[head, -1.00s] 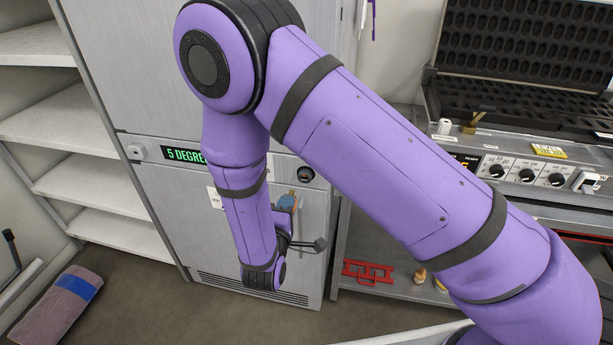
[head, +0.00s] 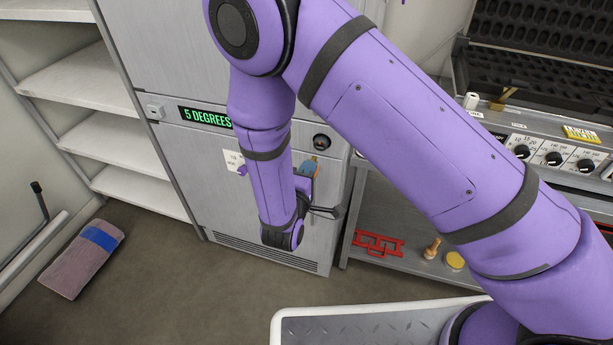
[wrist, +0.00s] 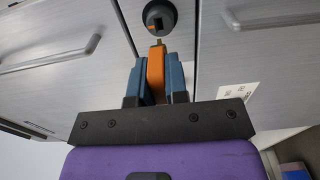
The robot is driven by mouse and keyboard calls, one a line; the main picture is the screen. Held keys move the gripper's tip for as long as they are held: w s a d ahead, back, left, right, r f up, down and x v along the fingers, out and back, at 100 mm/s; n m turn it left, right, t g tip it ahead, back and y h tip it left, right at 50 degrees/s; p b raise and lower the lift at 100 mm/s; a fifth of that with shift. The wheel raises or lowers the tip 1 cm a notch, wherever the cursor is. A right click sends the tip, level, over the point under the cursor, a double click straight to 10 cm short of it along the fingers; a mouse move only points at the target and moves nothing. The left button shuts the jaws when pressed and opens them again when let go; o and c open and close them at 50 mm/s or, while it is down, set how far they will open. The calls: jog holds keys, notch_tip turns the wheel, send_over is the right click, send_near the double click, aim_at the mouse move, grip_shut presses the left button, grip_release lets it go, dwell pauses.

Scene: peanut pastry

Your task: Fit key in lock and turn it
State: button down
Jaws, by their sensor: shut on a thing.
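My gripper (wrist: 156,78) is shut on an orange key (wrist: 156,68), held between its two blue fingers. The key's narrow metal tip points at the round dark lock (wrist: 159,17) on the grey cabinet front. In the wrist view the tip is just below the lock's slot and looks apart from it, though the exact gap is hard to judge. The lock also shows in the head view (head: 321,142), above my gripper (head: 309,167). There my purple arm hides part of the cabinet, and the key is small and partly hidden.
The grey cabinet (head: 205,190) has a green "5 DEGREES" display (head: 205,117) and a paper label (head: 234,161). White shelves (head: 140,187) stand at left. A folded cloth (head: 82,258) and a red rack (head: 377,244) lie low down. A control panel (head: 550,152) is at right.

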jog(key=shift+x, duration=1.55)
jog(key=shift+x, duration=1.55)
dwell(0.4)
jog(key=c, duration=1.1)
grip_release()
jog(key=shift+o, duration=0.2)
jog(key=v, duration=1)
jog(key=shift+s, duration=0.35)
